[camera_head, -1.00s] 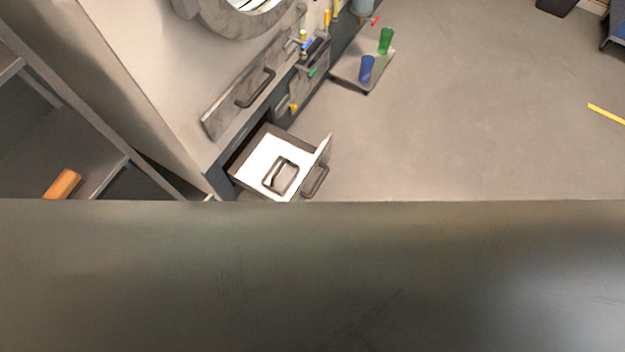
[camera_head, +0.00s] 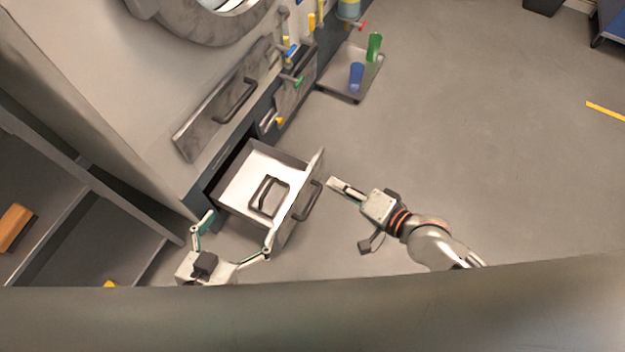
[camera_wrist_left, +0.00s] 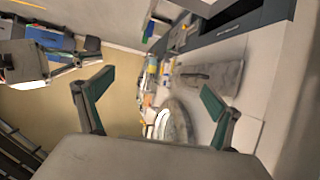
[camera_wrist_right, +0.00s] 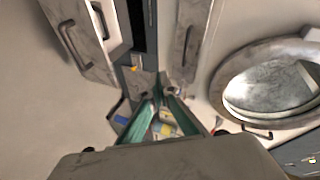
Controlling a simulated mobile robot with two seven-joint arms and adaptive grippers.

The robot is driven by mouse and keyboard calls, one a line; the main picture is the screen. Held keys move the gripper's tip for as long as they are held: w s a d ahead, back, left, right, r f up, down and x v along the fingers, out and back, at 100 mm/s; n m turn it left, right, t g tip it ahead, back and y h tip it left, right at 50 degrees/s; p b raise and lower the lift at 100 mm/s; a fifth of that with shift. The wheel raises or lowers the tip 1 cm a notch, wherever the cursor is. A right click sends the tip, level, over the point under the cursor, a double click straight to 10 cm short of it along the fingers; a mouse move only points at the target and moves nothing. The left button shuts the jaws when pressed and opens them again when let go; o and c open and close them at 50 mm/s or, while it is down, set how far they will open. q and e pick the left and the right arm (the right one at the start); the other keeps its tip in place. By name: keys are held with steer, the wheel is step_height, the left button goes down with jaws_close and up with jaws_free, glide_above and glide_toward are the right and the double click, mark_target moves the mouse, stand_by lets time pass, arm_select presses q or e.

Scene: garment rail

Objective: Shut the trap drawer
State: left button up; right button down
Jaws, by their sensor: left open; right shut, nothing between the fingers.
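The trap drawer (camera_head: 262,172) stands pulled out from the machine's dark base in the head view. It has a pale inside, a dark handle-shaped piece in it and a dark bar handle (camera_head: 308,201) on its front. It also shows at the upper left of the right wrist view (camera_wrist_right: 78,27). My left gripper (camera_head: 238,228) is open and empty, at the near side of the drawer, one finger close to its front panel; contact is unclear. My right gripper (camera_head: 332,183) is shut and empty, just to the right of the drawer front, apparently apart from the handle.
A closed marbled panel (camera_head: 215,110) with a bar handle is above the drawer. Coloured valves and a low tray (camera_head: 342,88) with a blue and a green cup stand beyond. A shelf rack (camera_head: 70,215) is at the left.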

step_height(320, 180, down, 6)
steer(key=w+m+g+y+b, duration=0.1)
steer(key=m+g+b, duration=0.1)
steer(key=m+b, duration=0.15)
steer(key=m+g+b, duration=0.2)
steer(key=m+b, duration=0.7)
steer(key=m, duration=0.6)
glide_toward(305, 182)
steer(key=x, duration=0.5)
steer(key=shift+d+f, duration=0.1)
steer(key=shift+d, duration=0.1)
steer(key=shift+w+a+f, duration=0.15)
steer(key=shift+w+a, duration=0.2)
steer(key=shift+a, duration=0.3)
arm_select(q)
steer(key=d+f+n, duration=0.2)
steer(key=d+f+n+h, duration=0.1)
steer(key=d, duration=0.1)
steer(key=shift+s+f, duration=0.3)
